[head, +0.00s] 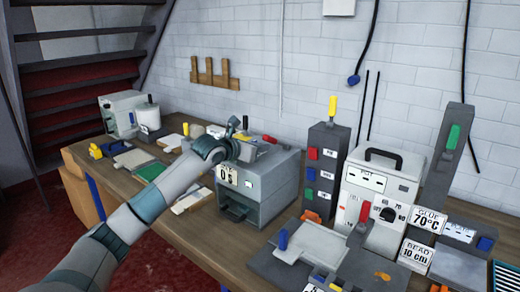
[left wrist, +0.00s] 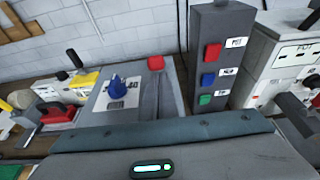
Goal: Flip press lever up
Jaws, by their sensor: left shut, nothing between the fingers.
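My left gripper (head: 237,128) is shut and empty. It is at the back left of a grey box-shaped machine (head: 262,205) with a white number label and a dark front slot. I cannot tell whether it touches the machine. In the left wrist view, a blue knob (left wrist: 118,86) and a red button (left wrist: 156,62) show on a grey machine beyond the gripper body. A lever with a yellow handle (head: 332,106) stands upright on a dark tower (head: 322,150). No lever is clearly marked as the press lever. My right gripper is out of view.
The wooden bench (head: 190,228) is crowded. A white control unit (head: 378,185) with a black handle stands right of the tower. A white machine (head: 121,112) stands at the far left. A brick wall (head: 250,40) is behind. Bare bench lies along the front left edge.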

